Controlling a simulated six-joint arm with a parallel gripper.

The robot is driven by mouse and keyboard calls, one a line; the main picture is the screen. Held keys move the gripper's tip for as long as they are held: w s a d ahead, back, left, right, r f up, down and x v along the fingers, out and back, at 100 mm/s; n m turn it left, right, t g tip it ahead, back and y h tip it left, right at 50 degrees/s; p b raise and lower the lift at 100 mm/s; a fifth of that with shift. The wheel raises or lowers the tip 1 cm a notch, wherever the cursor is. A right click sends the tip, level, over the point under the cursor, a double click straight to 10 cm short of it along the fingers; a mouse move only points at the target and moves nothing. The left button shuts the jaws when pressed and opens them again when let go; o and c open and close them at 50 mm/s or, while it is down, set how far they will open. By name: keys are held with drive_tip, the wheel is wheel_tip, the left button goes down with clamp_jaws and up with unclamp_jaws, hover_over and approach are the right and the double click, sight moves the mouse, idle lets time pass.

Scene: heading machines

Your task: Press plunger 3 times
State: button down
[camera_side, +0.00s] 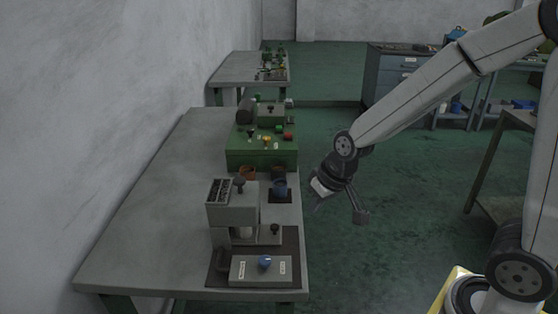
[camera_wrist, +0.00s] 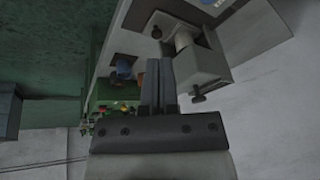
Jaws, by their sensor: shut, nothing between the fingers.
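A grey machine (camera_side: 232,203) stands near the front of the table, with a dark knob (camera_side: 240,185) on top and another dark knob (camera_side: 274,229) low on its right. I cannot tell which knob is the plunger. The machine (camera_wrist: 185,58) also shows in the wrist view, beyond and right of my fingers. My gripper (camera_side: 319,200) hangs right of the table edge, tilted down, apart from the machine. In the wrist view my gripper (camera_wrist: 158,65) has its two fingers together, with nothing between them.
A control box with a blue knob (camera_side: 265,263) sits at the table front. A dark cup holding something blue (camera_side: 280,188) and a green box (camera_side: 250,158) with coloured knobs stand behind the machine. The table's left half (camera_side: 150,205) is clear. A wall borders it on the left.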

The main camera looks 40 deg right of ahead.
sight(242, 181)
drive_tip(key=w+a+r+m+t+y, duration=0.1)
drive_tip(key=w+a+r+t, duration=0.1)
drive_tip(key=w+r, duration=0.3)
drive_tip(key=w+a+r+m+t+y, duration=0.1)
drive_tip(key=w+r, duration=0.5)
drive_tip(key=w, duration=0.8)
drive_tip(key=shift+w+a+r+m+t, duration=0.15)
drive_tip(key=shift+w+a+m+t, duration=0.15)
drive_tip(key=shift+a+m+t, duration=0.5)
drive_tip(key=shift+a+f, duration=0.1)
drive_tip(key=shift+f, duration=0.1)
drive_tip(key=shift+f, duration=4.2)
